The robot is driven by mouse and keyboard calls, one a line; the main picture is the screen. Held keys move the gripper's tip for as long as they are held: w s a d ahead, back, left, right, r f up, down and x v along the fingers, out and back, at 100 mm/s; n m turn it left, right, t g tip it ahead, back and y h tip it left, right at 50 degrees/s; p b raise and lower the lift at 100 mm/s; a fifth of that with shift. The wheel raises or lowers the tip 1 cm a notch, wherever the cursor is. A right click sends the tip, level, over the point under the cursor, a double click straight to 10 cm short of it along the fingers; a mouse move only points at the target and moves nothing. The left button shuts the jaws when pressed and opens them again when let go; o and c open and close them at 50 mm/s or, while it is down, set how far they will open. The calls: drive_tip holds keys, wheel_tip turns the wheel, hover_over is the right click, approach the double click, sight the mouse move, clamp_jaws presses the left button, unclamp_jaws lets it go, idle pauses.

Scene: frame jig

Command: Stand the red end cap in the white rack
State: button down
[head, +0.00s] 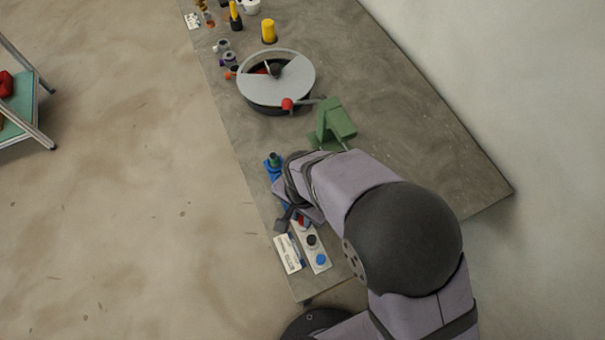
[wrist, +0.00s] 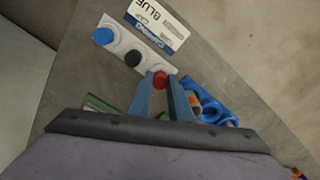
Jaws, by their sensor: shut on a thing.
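The white rack (head: 322,262) lies near the table's front edge, and it also shows in the wrist view (wrist: 119,46). A blue cap (wrist: 103,36) stands in its far end and a black cap (wrist: 133,58) in its middle. The red end cap (wrist: 160,79) is between the fingertips of my gripper (wrist: 160,84), at the rack's remaining end; a bit of red (head: 303,222) shows there in the head view. My gripper is shut on the cap. The fingers hide its lower part, so I cannot tell whether it touches the rack.
A printed card (wrist: 158,24) lies along the rack. A blue holder (wrist: 212,106) stands close to the fingers on the other side. In the head view, a green block (head: 336,122) and a round grey drum (head: 277,82) stand farther along the table. The table's right part is clear.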

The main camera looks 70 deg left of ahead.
drive_tip(key=shift+f, duration=0.4)
drive_tip(key=c, duration=1.4)
unclamp_jaws()
drive_tip(key=shift+r, duration=0.1)
drive_tip(key=shift+r+p, duration=0.4)
drive_tip(key=shift+r, duration=0.2)
drive_tip(key=shift+r, duration=0.15)
drive_tip(key=shift+r+p, duration=2.75)
drive_tip(key=shift+r, duration=0.6)
